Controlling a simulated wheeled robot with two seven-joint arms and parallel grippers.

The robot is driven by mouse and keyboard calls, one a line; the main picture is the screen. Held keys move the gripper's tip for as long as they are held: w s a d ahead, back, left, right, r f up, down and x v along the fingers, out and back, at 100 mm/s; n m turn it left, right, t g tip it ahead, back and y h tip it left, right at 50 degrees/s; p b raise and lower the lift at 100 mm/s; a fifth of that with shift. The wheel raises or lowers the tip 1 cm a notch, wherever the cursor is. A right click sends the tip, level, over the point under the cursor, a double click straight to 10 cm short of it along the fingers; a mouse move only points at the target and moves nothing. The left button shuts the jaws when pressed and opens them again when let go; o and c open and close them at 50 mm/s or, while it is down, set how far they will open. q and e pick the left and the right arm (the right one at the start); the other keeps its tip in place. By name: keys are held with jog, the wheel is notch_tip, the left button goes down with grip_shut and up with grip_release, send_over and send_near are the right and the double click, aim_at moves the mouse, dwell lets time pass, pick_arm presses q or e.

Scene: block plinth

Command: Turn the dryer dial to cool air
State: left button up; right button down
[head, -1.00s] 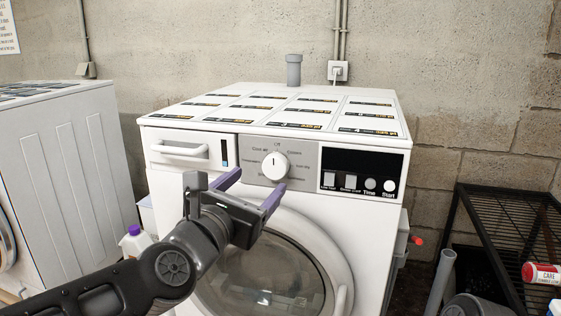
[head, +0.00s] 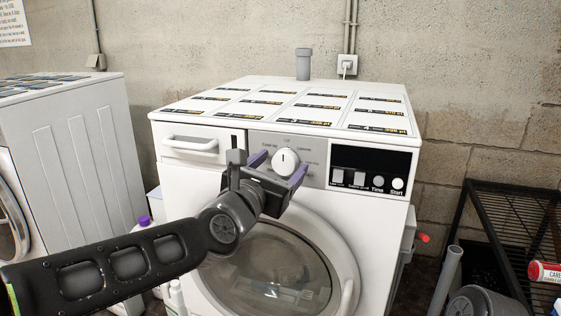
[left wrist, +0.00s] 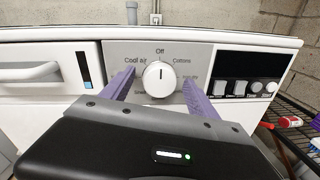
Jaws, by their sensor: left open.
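The dryer (head: 182,180) is white, with a grey dial panel on its upper front. The round white dial (head: 286,160) has a dark pointer mark that points up at "Off"; it also shows in the left wrist view (left wrist: 159,82). The "Cool air" label (left wrist: 135,61) is to the upper left of the dial. My left gripper (head: 279,166) is open, its purple fingers on either side of the dial. In the left wrist view, gaps show between the dial and both fingers (left wrist: 158,90). Whether the fingertips reach the panel is unclear. My right gripper is not in view.
A drawer handle (head: 190,144) sticks out left of the panel. The round door (head: 338,245) is below. Another white machine (head: 75,165) stands left, and a black rack (head: 500,225) right.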

pick_arm(q)
jog(key=shift+w+d, duration=0.1)
jog(key=shift+w, duration=0.15)
jog(key=c, duration=1.4)
